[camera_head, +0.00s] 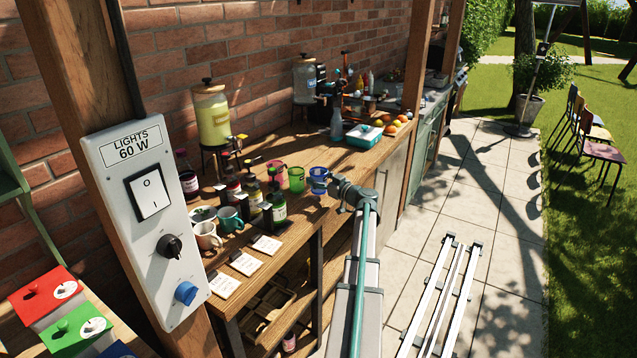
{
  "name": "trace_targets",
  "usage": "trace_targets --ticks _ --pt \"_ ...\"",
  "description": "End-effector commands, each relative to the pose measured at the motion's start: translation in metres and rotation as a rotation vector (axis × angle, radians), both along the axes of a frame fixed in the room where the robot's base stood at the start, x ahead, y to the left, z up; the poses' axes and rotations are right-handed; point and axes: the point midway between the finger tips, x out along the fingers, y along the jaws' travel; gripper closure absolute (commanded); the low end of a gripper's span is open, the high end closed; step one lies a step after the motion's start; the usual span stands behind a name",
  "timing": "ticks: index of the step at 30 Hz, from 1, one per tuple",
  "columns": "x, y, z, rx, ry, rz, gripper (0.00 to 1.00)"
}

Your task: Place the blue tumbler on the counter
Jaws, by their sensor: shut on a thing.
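The blue tumbler (318,176) is at the front edge of the wooden counter (266,151), to the right of a green tumbler (296,178). My gripper (329,185) reaches it from the right and is shut on it. The gripper and arm hide part of its right and lower side. I cannot tell whether its base touches the counter top or hangs just above it.
A pink cup (276,173), dark bottles (274,208) and mugs (207,236) crowd the counter left of the tumbler. A post with a light switch panel (147,215) rises at front left.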

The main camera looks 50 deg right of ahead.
Motion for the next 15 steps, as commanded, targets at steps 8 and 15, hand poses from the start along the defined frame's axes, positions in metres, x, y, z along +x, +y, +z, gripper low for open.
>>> trace_targets --ticks 8,15 --pt "-0.001 0.001 -0.025 0.000 0.000 0.000 0.77" --pt "-0.001 0.001 -0.023 0.000 0.000 0.000 0.77"
